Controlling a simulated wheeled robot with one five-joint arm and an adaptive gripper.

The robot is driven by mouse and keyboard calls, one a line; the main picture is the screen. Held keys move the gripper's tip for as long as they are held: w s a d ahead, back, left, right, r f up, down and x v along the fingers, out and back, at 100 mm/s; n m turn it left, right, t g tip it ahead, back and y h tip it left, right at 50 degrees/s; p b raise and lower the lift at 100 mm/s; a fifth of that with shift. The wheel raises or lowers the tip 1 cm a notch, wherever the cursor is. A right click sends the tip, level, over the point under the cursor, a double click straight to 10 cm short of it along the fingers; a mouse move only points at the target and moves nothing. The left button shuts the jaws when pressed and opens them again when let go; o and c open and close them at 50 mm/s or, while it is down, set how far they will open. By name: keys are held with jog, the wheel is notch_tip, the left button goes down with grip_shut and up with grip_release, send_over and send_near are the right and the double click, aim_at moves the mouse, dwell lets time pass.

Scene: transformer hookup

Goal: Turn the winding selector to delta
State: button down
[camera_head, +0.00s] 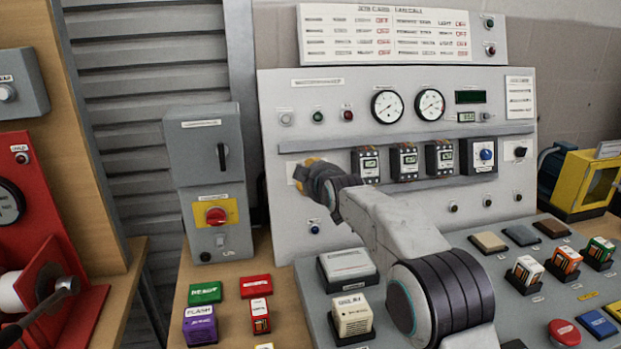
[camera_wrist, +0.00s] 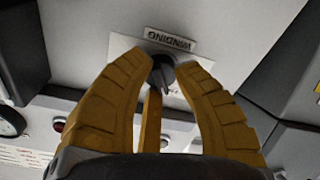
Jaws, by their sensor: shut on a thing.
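The winding selector (camera_wrist: 162,74) is a small dark knob on a white plate below a label reading WINDING (camera_wrist: 172,42), which appears upside down in the wrist view. The star and delta marks cannot be read, and the knob's setting is unclear. In the head view my gripper (camera_head: 305,174) is at the left of the grey panel (camera_head: 285,100) and hides the selector.
The panel carries two gauges (camera_head: 387,107) and a row of contactors (camera_head: 404,161) to the right of my gripper. Colored blocks and a sloped console (camera_head: 480,290) lie below my arm.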

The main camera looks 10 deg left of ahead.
jog(key=c, duration=0.9)
grip_release()
jog(key=shift+w, duration=0.1)
jog(key=shift+v, duration=6)
